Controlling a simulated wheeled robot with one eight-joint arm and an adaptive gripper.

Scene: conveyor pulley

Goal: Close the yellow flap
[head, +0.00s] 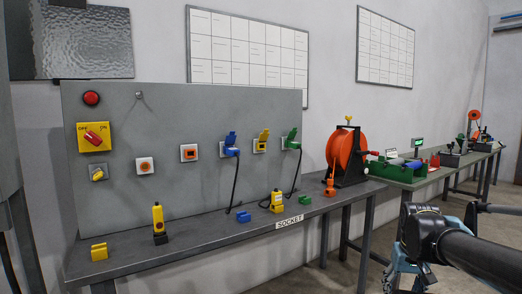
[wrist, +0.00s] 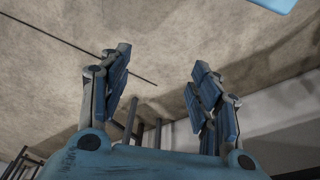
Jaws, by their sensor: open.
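The yellow flap (head: 264,134) is on a white-framed socket on the grey upright panel in the head view, between the blue and green flaps. It stands raised and tilted above the socket, so it looks open. My gripper (wrist: 158,75) is open and empty in the wrist view, its two blue fingers apart over bare floor. In the head view part of my gripper shows at the lower right, well to the right of the panel and away from the flap. The flap is not in the wrist view.
The blue flap (head: 231,138) and green flap (head: 292,134) have black cables hanging below them. On the bench (head: 180,243) stand a yellow button box (head: 158,219), a yellow plug (head: 277,201) and small coloured blocks. An orange reel (head: 344,148) stands at the bench's right end.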

